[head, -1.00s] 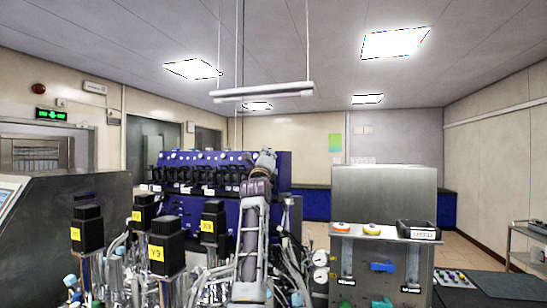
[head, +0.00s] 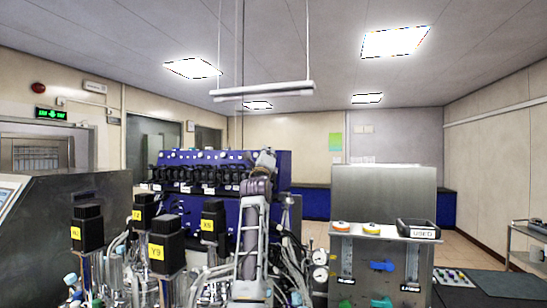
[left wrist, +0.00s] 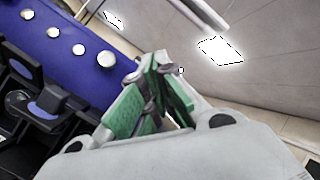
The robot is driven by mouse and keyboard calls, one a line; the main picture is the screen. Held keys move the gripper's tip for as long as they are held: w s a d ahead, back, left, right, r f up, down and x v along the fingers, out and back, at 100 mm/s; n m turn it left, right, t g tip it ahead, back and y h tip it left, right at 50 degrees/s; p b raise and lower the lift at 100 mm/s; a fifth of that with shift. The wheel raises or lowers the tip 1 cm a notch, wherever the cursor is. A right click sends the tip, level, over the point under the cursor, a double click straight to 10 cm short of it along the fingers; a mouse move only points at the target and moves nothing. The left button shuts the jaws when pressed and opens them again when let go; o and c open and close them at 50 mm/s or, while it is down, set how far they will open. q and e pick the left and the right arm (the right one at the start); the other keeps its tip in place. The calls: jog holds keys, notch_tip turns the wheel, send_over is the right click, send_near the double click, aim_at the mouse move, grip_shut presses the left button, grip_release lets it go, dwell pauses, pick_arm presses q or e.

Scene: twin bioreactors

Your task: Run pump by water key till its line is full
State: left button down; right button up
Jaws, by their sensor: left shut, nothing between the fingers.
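A blue pump bank (head: 222,160) stands at the back middle in the head view, with a row of black pump heads below a panel of small white keys. In the left wrist view the blue panel (left wrist: 68,70) shows several white round keys (left wrist: 105,59) and black pump heads (left wrist: 60,102). I cannot read which key is for water, nor see liquid in any line. My left gripper (head: 266,156) is raised in front of the bank's right part. Its green fingers (left wrist: 163,62) are shut and empty, to the right of the nearest key; contact is unclear.
Black motors with yellow labels (head: 166,243) top vessels among dense tubing at front left. A steel cabinet (head: 384,195) with flow tubes, a blue handle (head: 382,265) and a USED tray (head: 418,229) stands right. A dark bench (head: 500,290) lies front right.

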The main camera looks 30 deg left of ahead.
pick_arm(q)
jog(key=shift+w+a+f, duration=0.1)
jog(key=shift+w+f, duration=0.05)
jog(key=shift+w, duration=0.35)
jog(key=shift+w+a+f, duration=0.1)
jog(key=shift+w, duration=0.4)
dwell(2.2)
jog(key=shift+s, duration=0.2)
jog(key=shift+s+d+r+b, duration=0.1)
jog(key=shift+s+r+b, duration=0.1)
jog(key=shift+s, duration=0.2)
jog(key=shift+s+d+r+b, duration=0.1)
jog(key=shift+s+b, duration=0.1)
jog(key=shift+s, duration=0.2)
jog(key=shift+s, duration=0.1)
jog(key=s, duration=0.3)
jog(key=s+d+r+b, duration=0.1)
jog(key=shift+s+d+r, duration=0.1)
jog(key=shift+s, duration=0.15)
dwell(0.6)
jog(key=shift+w, duration=0.25)
